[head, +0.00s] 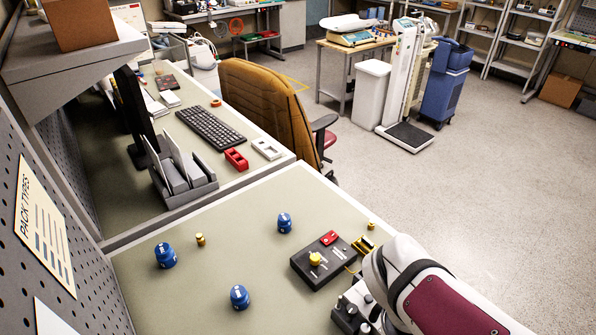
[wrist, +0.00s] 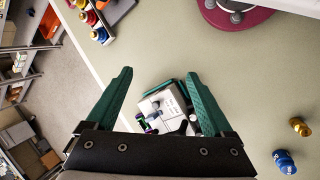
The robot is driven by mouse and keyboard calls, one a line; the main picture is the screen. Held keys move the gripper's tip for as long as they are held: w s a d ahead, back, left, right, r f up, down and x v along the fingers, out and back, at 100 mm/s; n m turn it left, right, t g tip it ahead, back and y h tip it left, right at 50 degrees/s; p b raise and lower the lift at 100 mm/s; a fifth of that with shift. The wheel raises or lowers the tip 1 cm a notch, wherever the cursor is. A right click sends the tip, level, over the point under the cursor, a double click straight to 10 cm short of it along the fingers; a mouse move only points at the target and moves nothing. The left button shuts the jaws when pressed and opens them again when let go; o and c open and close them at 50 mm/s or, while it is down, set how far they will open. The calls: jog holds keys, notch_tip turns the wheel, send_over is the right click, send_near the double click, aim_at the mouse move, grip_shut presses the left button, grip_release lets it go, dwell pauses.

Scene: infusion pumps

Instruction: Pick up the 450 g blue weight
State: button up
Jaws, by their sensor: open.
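Three blue weights stand apart on the greenish bench top in the head view: one at left (head: 165,256), one at the front (head: 239,297) and one farther back (head: 284,222). Their markings are too small to read, so I cannot tell which is 450 g. One blue weight also shows at the lower right of the wrist view (wrist: 285,162). My gripper (wrist: 158,75) has its two green fingers spread wide, with nothing held between them. It is above the bench, apart from that weight. In the head view my arm enters at lower right; the gripper is not clearly seen there.
A small brass weight (head: 200,240) stands near the left blue one. A dark device (head: 325,262) with a brass knob sits right of the blue weights. A white device (wrist: 162,105) lies below my fingers. A keyboard (head: 211,128) is on the adjoining desk. Bench around the weights is clear.

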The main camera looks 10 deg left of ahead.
aim_at(283, 223)
jog(key=w+n+t+h, duration=0.6)
jog(key=w+n, duration=0.7)
jog(key=w, duration=0.5)
jog(key=w+a+f+n+t+y, duration=0.1)
jog(key=w+a+f+n+t, duration=0.2)
jog(key=w+a+n+t, duration=0.4)
jog(key=w+a+f+n+y, duration=0.1)
jog(key=a+f+n+y, duration=0.2)
jog(key=a+n, duration=0.2)
jog(key=w+a+f+n+t+y, duration=0.1)
jog(key=a+f+n+y, duration=0.2)
jog(key=a, duration=0.5)
jog(key=w+a+f+n+t+y, duration=0.1)
jog(key=a+f+n+y, duration=0.2)
jog(key=a+f+n, duration=0.2)
jog(key=shift+w+a+f+n+y, duration=0.15)
jog(key=shift+w+a+n, duration=0.05)
jog(key=shift+a+n, duration=0.3)
jog(key=shift+w+a+f+n+y, duration=0.1)
jog(key=shift+w+a+n+y, duration=0.1)
jog(key=shift+a+n, duration=0.3)
jog(key=x, duration=1.5)
jog(key=shift+w+d, duration=0.1)
jog(key=shift+d, duration=0.05)
grip_shut()
